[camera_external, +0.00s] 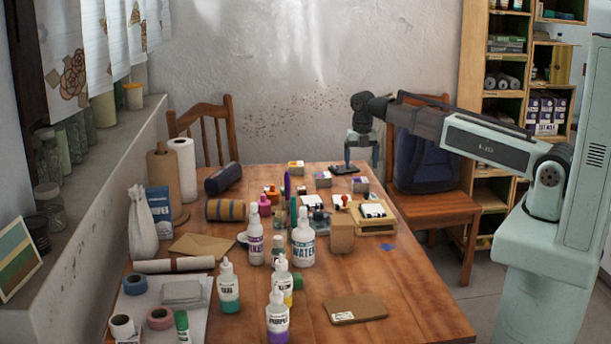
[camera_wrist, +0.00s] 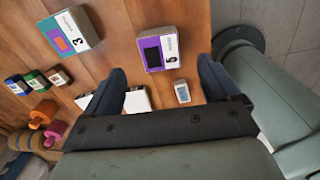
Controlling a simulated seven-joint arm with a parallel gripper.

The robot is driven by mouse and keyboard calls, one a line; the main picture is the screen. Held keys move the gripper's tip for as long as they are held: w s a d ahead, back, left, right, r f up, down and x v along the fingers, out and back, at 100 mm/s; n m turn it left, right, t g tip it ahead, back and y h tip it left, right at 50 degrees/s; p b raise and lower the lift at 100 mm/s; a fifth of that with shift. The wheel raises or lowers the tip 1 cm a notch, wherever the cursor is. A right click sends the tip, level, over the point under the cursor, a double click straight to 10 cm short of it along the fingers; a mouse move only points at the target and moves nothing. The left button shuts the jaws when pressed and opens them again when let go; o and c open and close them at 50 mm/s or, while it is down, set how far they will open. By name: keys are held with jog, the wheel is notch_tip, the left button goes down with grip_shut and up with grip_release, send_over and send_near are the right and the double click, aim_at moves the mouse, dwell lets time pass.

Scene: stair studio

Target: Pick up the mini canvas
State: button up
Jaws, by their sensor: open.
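My gripper (camera_external: 362,162) is open and points down over the far right part of the table. Its two fingers also show in the wrist view (camera_wrist: 160,86), with nothing held between them. I cannot tell for certain which thing is the mini canvas. A flat white piece (camera_wrist: 137,100) lies beneath and between the fingers in the wrist view, partly hidden by my gripper. A pale flat stack (camera_external: 182,292) lies at the table's front left. A white piece (camera_external: 373,210) sits on a wooden tray (camera_external: 378,229) at the right.
A purple and white box (camera_wrist: 158,48) and a teal box (camera_wrist: 68,32) lie near my gripper. A small grey item with a screen (camera_wrist: 182,92) is beside the right finger. Upright bottles (camera_external: 303,242) crowd the middle. The table's front right is mostly clear around a brown pad (camera_external: 355,308).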

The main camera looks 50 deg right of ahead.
aim_at(360, 179)
jog(key=shift+d+f, duration=0.1)
jog(key=shift+f, duration=3.5)
jog(key=c, duration=1)
